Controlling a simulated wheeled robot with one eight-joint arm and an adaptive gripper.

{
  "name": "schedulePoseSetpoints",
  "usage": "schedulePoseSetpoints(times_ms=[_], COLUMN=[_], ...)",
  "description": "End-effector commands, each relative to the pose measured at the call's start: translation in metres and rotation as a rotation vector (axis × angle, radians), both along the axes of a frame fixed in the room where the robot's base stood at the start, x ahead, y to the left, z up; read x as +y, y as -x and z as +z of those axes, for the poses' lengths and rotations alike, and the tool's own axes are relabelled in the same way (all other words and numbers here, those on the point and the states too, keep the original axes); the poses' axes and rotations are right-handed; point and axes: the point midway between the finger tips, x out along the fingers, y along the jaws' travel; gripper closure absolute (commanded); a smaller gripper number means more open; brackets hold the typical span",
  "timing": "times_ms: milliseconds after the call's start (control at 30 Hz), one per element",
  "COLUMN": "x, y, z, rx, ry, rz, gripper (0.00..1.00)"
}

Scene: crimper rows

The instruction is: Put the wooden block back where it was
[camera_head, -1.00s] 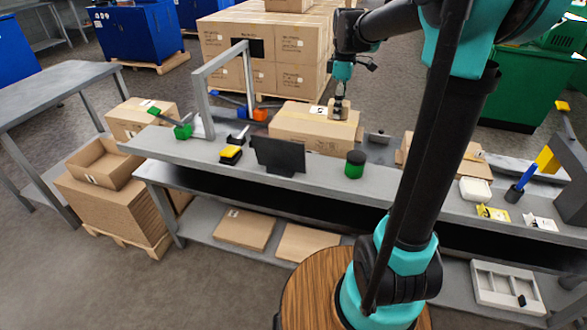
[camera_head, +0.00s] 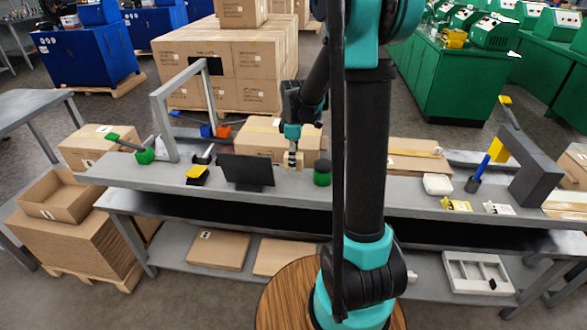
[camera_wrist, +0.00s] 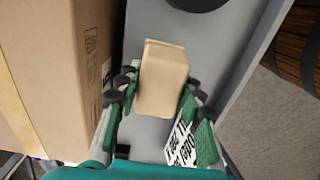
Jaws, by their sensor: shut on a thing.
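The wooden block (camera_wrist: 162,78) is a pale tan block held between the fingers of my gripper (camera_wrist: 158,105) in the wrist view. In the head view my gripper (camera_head: 292,158) is low over the workbench (camera_head: 395,195), in front of a cardboard box (camera_head: 255,136) and just left of a green and black cylinder (camera_head: 322,173). The block (camera_head: 292,161) shows small and pale at the fingertips. Grey bench surface lies beneath it in the wrist view; I cannot tell whether the block touches it.
The box wall (camera_wrist: 60,70) stands close on the left in the wrist view. A dark screen (camera_head: 247,171) stands left of my gripper. A printed label (camera_wrist: 182,143) lies near the right finger. Right of my arm are a white container (camera_head: 437,184) and a grey-yellow frame (camera_head: 528,165).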

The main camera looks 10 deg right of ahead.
Motion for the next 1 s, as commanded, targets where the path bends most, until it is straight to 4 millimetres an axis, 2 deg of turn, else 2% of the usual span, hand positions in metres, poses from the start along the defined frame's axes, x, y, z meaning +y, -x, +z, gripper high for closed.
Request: schedulePoseSetpoints(times_ms=[333,767,800,933,1000], x=[0.0,0.0,0.0,0.0,0.0], y=[0.0,0.0,0.0,0.0,0.0], z=[-0.037,-0.044,-0.044,-0.043,-0.043], rx=[0.0,0.0,0.0,0.0,0.0], ry=[0.0,0.0,0.0,0.0,0.0], rz=[0.0,0.0,0.0,0.0,0.0], gripper=[0.9,0.9,0.59,0.43,0.42])
